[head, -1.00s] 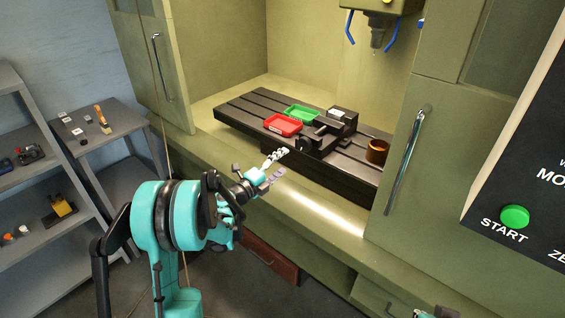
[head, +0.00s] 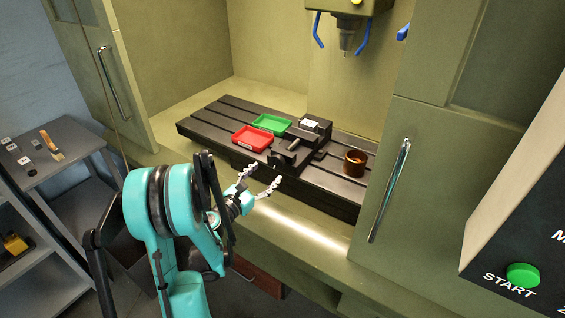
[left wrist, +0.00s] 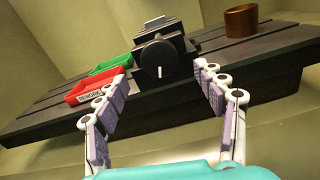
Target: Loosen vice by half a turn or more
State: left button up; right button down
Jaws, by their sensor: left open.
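The black vice (head: 301,140) sits on the slotted machine table between the red tray and the brown cup. Its round knob (left wrist: 159,62) with a white mark faces me in the left wrist view; the mark stands close to upright. My left gripper (head: 262,180) is open and empty, in front of the table edge and short of the vice. In the left wrist view its two fingers (left wrist: 162,78) stand apart on either side of the knob, with the knob beyond them and no contact visible. My right gripper is not in view.
A red tray (head: 236,143) and a green tray (head: 287,127) lie left of the vice on the machine table (head: 195,124). A brown cup (head: 355,167) stands to its right. A spindle (head: 344,38) hangs above. The door with its handle (head: 391,190) is at the right.

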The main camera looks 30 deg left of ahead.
aim_at(276, 164)
pick_arm(q)
jog(key=w+b, duration=0.1)
jog(key=w, duration=0.5)
jog(key=shift+w+d, duration=0.15)
jog(key=shift+d, duration=0.05)
jog(key=c, duration=1.2)
